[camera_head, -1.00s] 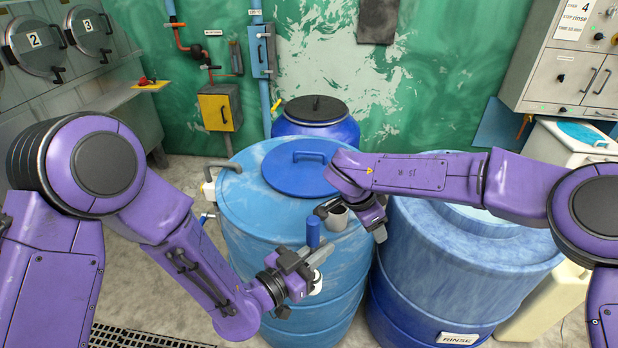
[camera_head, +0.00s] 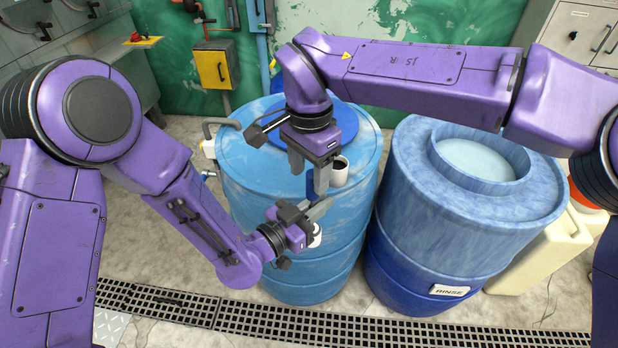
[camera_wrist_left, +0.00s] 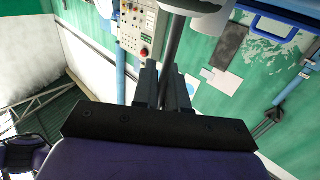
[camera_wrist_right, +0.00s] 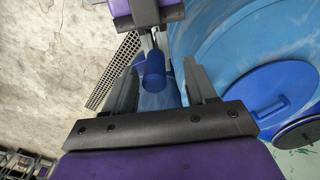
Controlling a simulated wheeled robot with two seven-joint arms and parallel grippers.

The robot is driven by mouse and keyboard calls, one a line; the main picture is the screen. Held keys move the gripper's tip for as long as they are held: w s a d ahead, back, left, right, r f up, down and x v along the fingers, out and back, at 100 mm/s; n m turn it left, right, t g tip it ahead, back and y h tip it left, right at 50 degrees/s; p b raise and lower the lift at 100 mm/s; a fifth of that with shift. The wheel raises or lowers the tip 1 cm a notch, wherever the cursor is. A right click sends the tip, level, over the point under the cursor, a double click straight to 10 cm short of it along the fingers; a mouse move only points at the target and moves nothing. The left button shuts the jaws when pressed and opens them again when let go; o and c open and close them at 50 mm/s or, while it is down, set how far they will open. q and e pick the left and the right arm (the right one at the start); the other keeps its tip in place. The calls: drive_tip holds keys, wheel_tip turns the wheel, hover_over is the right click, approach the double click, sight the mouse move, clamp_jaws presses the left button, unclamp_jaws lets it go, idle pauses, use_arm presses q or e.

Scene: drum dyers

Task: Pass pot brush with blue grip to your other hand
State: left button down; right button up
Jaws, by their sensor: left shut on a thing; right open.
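The pot brush's blue grip (camera_head: 311,184) points up, and its pale head (camera_head: 315,237) hangs low in the head view. My left gripper (camera_head: 312,212) is shut on the brush below the blue grip; the dark shaft (camera_wrist_left: 174,50) shows at its fingers in the left wrist view. My right gripper (camera_head: 310,172) is open and comes from above, its fingers on either side of the grip. In the right wrist view the blue grip (camera_wrist_right: 155,70) lies between the spread fingers (camera_wrist_right: 158,82). I cannot tell whether they touch it.
A light blue drum (camera_head: 255,180) with a blue lid (camera_head: 345,115) stands just behind the grippers. A grey cup (camera_head: 339,173) is close beside my right gripper. A drum marked RINSE (camera_head: 420,235) stands to the right. A floor grate (camera_head: 270,322) runs along the front.

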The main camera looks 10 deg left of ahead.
sight(309, 184)
drive_tip(key=shift+f, duration=1.75)
clamp_jaws()
use_arm(q)
drive_tip(key=c, duration=1.1)
unclamp_jaws()
